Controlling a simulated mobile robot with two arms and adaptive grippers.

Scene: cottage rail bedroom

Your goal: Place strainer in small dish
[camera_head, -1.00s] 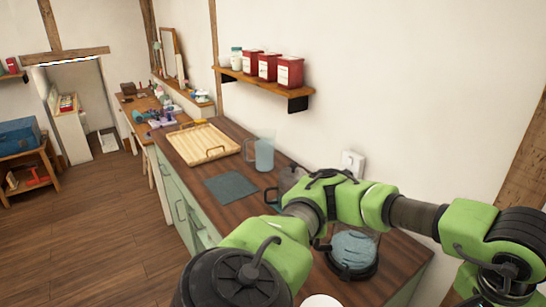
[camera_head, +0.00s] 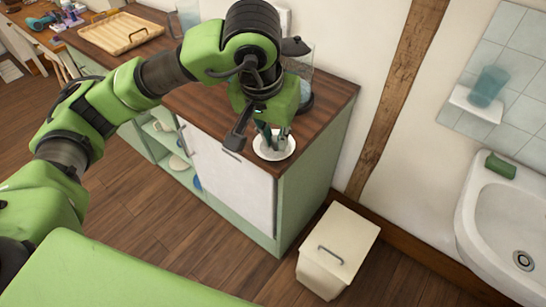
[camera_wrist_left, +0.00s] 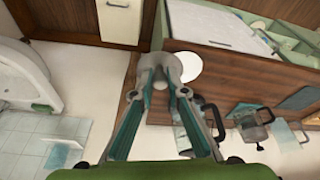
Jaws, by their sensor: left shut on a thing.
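The small dish (camera_head: 287,152) is a round white plate near the counter's front right corner. Its pale edge also shows in the left wrist view (camera_wrist_left: 190,66), just beyond the fingertips. My left gripper (camera_head: 272,141) points down over the dish. In the left wrist view the gripper (camera_wrist_left: 160,66) is shut on a small grey thing at its fingertips, likely the strainer. The fingers hide much of it, and I cannot tell whether it touches the dish. My right gripper is not in view.
A blender-like jar (camera_head: 303,66) stands behind the gripper on the wooden counter (camera_head: 325,98). A wooden tray (camera_head: 115,34) lies at the far left. A white cabinet door (camera_head: 230,172) is below the counter's front. A cream bin (camera_head: 338,246) and a sink (camera_head: 500,220) are at right.

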